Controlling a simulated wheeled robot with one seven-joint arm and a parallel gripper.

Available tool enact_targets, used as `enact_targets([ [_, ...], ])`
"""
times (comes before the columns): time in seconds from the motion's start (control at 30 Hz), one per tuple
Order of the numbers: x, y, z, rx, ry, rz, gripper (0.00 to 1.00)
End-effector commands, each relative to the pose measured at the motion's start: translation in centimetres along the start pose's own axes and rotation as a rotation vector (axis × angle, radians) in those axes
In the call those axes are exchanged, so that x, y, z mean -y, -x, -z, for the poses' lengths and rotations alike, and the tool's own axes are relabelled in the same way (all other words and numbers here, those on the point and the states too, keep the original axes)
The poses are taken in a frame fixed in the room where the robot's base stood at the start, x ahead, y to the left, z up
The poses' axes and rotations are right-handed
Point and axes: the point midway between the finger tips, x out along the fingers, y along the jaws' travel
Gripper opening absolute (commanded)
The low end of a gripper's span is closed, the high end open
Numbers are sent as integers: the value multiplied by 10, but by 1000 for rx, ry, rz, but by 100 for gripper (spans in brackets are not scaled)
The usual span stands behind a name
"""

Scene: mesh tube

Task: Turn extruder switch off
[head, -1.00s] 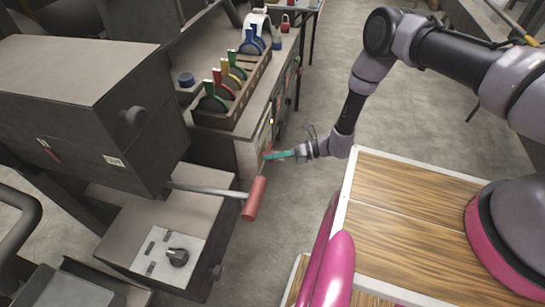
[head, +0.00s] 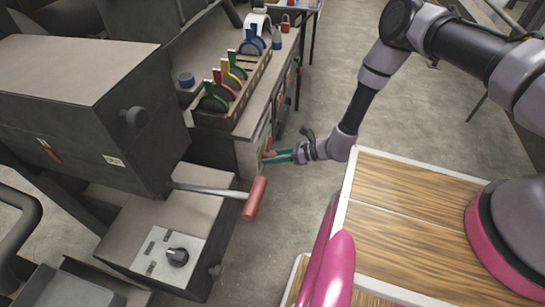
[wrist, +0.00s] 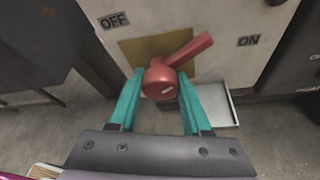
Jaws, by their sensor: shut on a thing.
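The extruder switch is a red rotary handle (wrist: 163,80) on a grey panel (wrist: 228,20) in the wrist view. Its lever points up and right, toward the ON label (wrist: 248,41). The OFF label (wrist: 113,19) is at the upper left. My gripper (wrist: 160,82) has one teal finger on each side of the round red hub and is shut on it, with the lever beyond the fingers. In the head view my gripper (head: 266,156) is at the side panel of the bench, and the switch is mostly too small to make out.
A red-gripped lever (head: 255,199) sticks out of the machine left of my gripper. A rack of coloured discs (head: 232,92) stands on the bench. A grey metal tray (wrist: 216,104) is below the panel. Open floor (head: 310,110) lies to the right.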

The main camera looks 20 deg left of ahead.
Motion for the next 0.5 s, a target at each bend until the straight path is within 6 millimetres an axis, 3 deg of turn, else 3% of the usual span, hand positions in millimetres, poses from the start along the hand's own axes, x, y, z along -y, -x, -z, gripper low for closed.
enact_targets([
  [0.5,0,0,1,0,450,189,0],
])
